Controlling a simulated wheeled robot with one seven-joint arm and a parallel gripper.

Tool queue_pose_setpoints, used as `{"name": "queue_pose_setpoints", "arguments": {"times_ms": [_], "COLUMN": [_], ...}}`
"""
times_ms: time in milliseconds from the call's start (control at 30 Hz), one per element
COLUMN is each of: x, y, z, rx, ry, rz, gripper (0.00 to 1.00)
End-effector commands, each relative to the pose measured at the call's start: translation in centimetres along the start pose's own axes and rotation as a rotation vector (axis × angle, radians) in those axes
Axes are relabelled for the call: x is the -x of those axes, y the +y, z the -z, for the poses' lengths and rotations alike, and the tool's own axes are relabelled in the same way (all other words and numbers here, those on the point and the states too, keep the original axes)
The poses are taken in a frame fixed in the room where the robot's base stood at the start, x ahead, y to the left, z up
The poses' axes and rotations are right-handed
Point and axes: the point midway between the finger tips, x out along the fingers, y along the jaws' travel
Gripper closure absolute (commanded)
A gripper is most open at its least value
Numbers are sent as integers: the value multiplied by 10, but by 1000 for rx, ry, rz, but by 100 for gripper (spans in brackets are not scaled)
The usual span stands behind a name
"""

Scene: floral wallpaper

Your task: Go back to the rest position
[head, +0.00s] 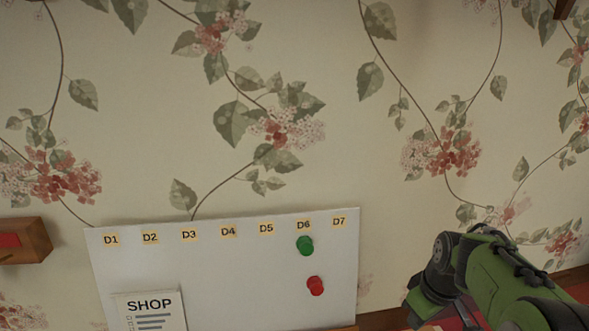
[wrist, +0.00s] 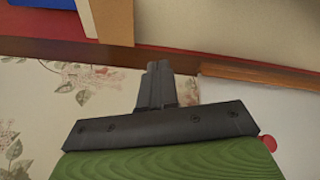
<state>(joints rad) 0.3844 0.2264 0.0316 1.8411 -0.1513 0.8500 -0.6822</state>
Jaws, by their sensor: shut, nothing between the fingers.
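My gripper (wrist: 158,68) shows in the wrist view, with its two dark fingers together and nothing between them. In the head view, my green and black arm (head: 500,280) reaches in at the lower right, to the right of the white board (head: 230,270). My fingertips cannot be made out in the head view. The board also shows at the right of the wrist view (wrist: 300,115), apart from my fingers as far as I can tell.
The board carries labels D1 to D7, a green magnet (head: 305,245) and a red magnet (head: 316,286) below D6, and a SHOP note (head: 150,310). A wooden box (head: 25,241) is on the wall at left.

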Motion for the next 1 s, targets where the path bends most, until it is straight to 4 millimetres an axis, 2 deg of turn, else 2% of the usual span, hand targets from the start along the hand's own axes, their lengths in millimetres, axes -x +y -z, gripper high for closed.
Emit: {"name": "queue_pose_setpoints", "arguments": {"times_ms": [33,100,200,300,433,533,633,867,1000], "x": [25,51,79,96,101,99,98,98,103], "y": [-25,-57,-100,-138,-170,-182,-185,-184,-168], "z": [-4,-16,-40,-72,-110,-127,-132,-131,-117], "rx": [-32,-93,-185,-276,-379,-427,-446,-451,-581], "ry": [19,45,93,146,207,233,240,238,205], "rz": [-26,-51,-78,-91,-89,-83,-80,-81,-97], "gripper": [100,100,100,100,100,100,100,100,100]}}
